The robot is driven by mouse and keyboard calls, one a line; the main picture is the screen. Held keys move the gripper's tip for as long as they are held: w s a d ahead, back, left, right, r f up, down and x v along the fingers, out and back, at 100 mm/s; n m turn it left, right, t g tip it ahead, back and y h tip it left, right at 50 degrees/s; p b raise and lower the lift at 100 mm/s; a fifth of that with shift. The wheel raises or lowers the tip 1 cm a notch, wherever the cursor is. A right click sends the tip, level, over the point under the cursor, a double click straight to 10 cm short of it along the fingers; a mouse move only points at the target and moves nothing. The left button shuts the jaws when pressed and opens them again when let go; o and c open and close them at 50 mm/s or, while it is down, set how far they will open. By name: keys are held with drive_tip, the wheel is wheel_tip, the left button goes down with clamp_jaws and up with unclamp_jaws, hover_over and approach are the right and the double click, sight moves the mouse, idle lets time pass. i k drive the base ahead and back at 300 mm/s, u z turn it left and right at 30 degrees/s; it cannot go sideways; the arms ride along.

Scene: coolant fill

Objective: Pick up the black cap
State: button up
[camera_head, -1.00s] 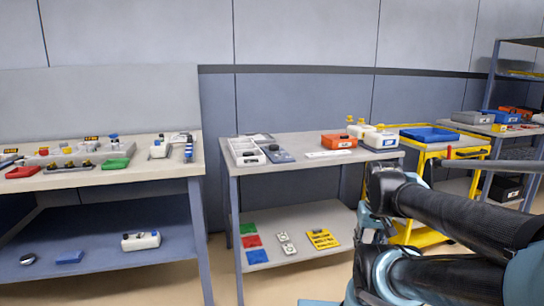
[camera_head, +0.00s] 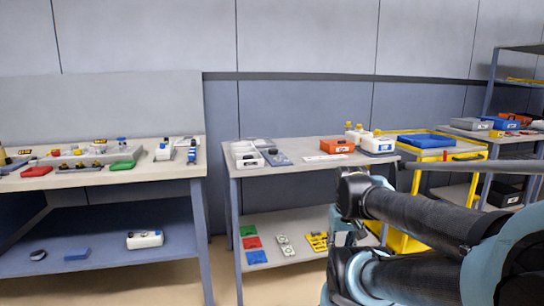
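A small round dark piece (camera_head: 38,255) lies at the left end of the left table's lower shelf; it may be the black cap, but it is too small to tell. Another small dark piece (camera_head: 272,151) sits on a grey-blue tray (camera_head: 283,161) on the middle table, and I cannot tell whether it is a cap. My black and teal arm fills the lower right of the view. My gripper cannot be made out, so what it holds is not shown.
The left table (camera_head: 150,176) bears a green tray (camera_head: 122,165), a red tray (camera_head: 36,171) and bottles. The middle table (camera_head: 300,172) bears an orange box (camera_head: 337,146) and white jugs. A yellow cart (camera_head: 425,158) stands at right. Floor shows between the tables.

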sight(271, 151)
drive_tip(key=i, duration=1)
